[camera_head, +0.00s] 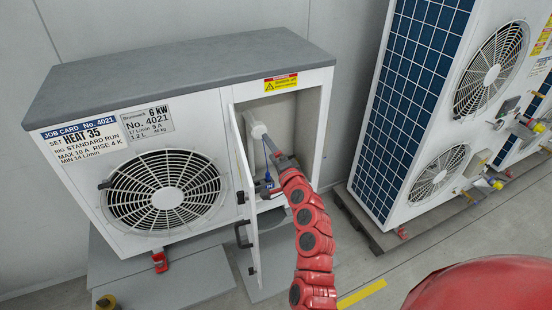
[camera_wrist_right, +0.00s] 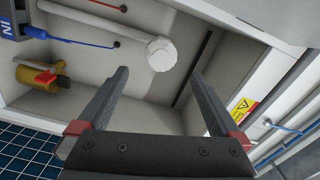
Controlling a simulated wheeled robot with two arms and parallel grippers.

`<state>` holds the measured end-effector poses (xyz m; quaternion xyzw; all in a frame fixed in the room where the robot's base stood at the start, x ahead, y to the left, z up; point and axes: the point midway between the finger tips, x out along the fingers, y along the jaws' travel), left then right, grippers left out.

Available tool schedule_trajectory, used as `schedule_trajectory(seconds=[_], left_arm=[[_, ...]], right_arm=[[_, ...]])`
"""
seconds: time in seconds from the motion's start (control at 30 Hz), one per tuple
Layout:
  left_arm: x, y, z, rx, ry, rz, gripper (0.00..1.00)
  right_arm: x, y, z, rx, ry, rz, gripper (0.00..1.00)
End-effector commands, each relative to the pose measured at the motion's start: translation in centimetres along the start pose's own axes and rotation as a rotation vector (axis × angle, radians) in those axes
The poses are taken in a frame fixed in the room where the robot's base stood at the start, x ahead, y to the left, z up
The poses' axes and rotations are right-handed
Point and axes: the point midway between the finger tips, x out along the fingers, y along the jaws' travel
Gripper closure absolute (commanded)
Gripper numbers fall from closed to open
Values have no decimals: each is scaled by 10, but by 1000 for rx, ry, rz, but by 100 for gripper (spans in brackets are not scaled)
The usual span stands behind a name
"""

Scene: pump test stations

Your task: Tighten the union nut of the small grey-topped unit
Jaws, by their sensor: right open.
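The small grey-topped unit (camera_head: 200,65) stands at the left with its narrow front door (camera_head: 246,190) open. A white, ribbed union nut (camera_wrist_right: 161,53) sits on a white pipe (camera_wrist_right: 95,20) inside the compartment. It also shows in the head view (camera_head: 257,130), partly behind my gripper. My right gripper (camera_head: 268,146) reaches into the compartment. In the right wrist view its two dark fingers (camera_wrist_right: 160,75) are spread apart, with the nut beyond and between the tips, apparently not gripped. My left gripper is not in view.
A brass valve with a red handle (camera_wrist_right: 42,78) and a blue cable (camera_wrist_right: 78,43) are in the compartment. The open door stands left of my right arm. A tall white unit with blue panels (camera_head: 415,80) stands to the right. Grey floor (camera_head: 400,270) lies between.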

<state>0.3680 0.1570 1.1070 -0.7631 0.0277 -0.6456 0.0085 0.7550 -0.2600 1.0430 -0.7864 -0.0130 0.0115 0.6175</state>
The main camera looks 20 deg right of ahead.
Motion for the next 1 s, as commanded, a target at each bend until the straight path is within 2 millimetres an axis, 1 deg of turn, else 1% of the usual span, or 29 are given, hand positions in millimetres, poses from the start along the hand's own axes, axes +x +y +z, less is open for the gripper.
schedule_trajectory(seconds=[0.03,0.1,0.2,0.3,0.83,0.93,1.0], left_arm=[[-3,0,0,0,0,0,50],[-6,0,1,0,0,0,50],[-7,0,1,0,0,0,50],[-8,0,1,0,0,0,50],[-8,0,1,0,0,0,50],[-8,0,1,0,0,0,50],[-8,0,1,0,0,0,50]], right_arm=[[-8,2,-1,0,5,-1,0],[-17,1,-1,1,5,-3,0],[-26,1,0,1,2,-1,0],[-32,0,-1,1,2,-1,0],[-34,-1,-1,0,3,-1,0],[-35,4,-3,-16,28,0,0],[-38,12,-10,-53,86,0,0]])
